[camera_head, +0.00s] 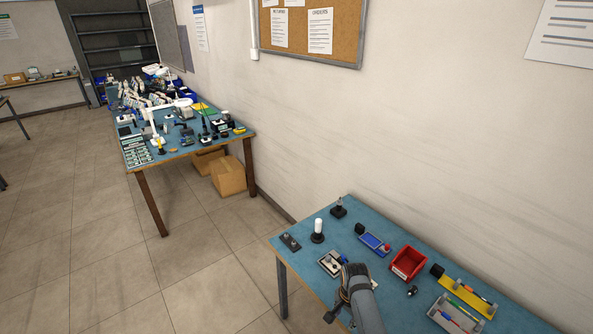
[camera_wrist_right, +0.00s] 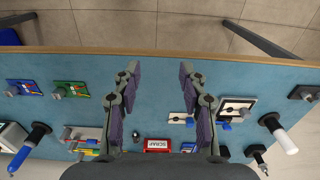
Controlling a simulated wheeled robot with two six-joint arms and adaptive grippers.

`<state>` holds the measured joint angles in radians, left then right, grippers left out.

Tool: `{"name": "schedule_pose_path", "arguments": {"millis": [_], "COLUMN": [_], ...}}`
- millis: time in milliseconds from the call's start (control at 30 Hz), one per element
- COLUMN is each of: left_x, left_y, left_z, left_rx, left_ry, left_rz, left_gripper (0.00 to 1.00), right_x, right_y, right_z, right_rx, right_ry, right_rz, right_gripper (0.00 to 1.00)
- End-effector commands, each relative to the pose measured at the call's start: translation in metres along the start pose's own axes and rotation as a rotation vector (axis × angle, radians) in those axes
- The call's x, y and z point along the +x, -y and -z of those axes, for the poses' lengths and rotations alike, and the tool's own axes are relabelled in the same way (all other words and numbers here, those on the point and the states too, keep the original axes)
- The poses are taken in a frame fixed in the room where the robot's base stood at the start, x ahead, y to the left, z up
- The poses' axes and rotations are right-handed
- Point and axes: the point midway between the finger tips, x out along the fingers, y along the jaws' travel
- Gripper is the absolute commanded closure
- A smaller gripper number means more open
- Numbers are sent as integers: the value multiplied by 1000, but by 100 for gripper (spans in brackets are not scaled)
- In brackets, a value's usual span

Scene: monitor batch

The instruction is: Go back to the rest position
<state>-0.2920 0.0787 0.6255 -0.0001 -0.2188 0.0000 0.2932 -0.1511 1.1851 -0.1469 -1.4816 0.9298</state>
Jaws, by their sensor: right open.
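My right gripper (camera_head: 334,316) comes in at the bottom of the head view, over the front edge of the near blue table (camera_head: 300,262). In the right wrist view my right gripper (camera_wrist_right: 159,72) is open, its two fingers apart with nothing between them. The fingers point toward the table's edge and the floor. My left gripper is in neither view. My right arm covers part of the near table in the head view.
The near table holds a red bin (camera_head: 408,263), labelled SCRAP in the wrist view (camera_wrist_right: 157,145), a blue tray (camera_head: 374,244), a white-topped cylinder (camera_head: 318,228) and a grey tray (camera_head: 455,314). A cluttered table (camera_head: 150,170) stands farther back. Open floor (camera_head: 90,260) lies left.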

Motion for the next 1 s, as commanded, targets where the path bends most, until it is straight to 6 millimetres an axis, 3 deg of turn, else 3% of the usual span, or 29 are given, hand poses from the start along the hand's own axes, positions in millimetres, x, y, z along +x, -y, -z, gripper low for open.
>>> {"name": "schedule_pose_path", "arguments": {"millis": [100, 200, 367, 433, 533, 667, 800, 900, 1000], "left_x": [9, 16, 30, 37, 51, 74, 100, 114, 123], "left_y": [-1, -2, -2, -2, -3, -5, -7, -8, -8], "left_z": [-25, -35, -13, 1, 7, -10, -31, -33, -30], "left_rx": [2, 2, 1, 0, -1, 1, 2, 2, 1], "left_ry": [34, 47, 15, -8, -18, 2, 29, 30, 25], "left_rz": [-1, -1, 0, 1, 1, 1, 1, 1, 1], "left_gripper": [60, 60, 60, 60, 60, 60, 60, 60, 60], "right_x": [33, 61, 115, 142, 190, 269, 344, 378, 395], "right_y": [-12, -24, -50, -66, -98, -163, -253, -312, -355], "right_z": [-4, -8, -18, -24, -38, -66, -103, -127, -144], "right_rx": [-45, -90, -178, -224, -306, -452, -634, -749, -833], "right_ry": [-4, -8, -16, -20, -26, -39, -66, -87, -106], "right_rz": [2, 3, 7, 8, 7, 3, -4, -13, -21], "right_gripper": [57, 57, 57, 57, 57, 57, 57, 57, 57]}}
